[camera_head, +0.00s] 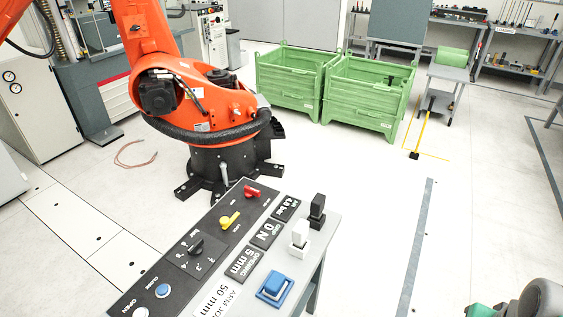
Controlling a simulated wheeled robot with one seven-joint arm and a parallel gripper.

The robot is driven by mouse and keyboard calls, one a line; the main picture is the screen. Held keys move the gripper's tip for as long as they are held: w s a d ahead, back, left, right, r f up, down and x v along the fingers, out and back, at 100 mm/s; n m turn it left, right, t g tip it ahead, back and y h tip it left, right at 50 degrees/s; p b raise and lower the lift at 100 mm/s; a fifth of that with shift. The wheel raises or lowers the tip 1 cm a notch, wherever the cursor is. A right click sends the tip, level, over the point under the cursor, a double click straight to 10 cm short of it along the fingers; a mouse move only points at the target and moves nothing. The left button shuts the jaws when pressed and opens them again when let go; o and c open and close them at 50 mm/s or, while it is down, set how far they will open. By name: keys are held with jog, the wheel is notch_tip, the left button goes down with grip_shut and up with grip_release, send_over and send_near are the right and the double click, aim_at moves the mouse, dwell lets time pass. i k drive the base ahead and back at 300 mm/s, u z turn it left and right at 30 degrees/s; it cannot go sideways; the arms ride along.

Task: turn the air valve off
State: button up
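A dark control panel (213,232) on a stand is at the lower middle. It carries a small red handle (252,191) at its far end and a yellow lever (229,220) nearer to me. The red handle is closest to the display reading 4.0 bar (287,208). The printed labels beside the handles are too small to read, so I cannot tell for certain which is the air valve or its setting.
The panel also has a black rotary knob (196,246) and a blue button (162,290). Black, white (300,234) and blue blocks (274,287) stand along its right side. An orange robot arm (205,98) rises behind it; green crates (293,80) stand farther back. Floor to the right is mostly clear.

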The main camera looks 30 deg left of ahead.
aim_at(249, 192)
jog(key=i, duration=2.05)
jog(key=u, duration=4.15)
jog(key=i, duration=0.5)
jog(key=z, duration=0.05)
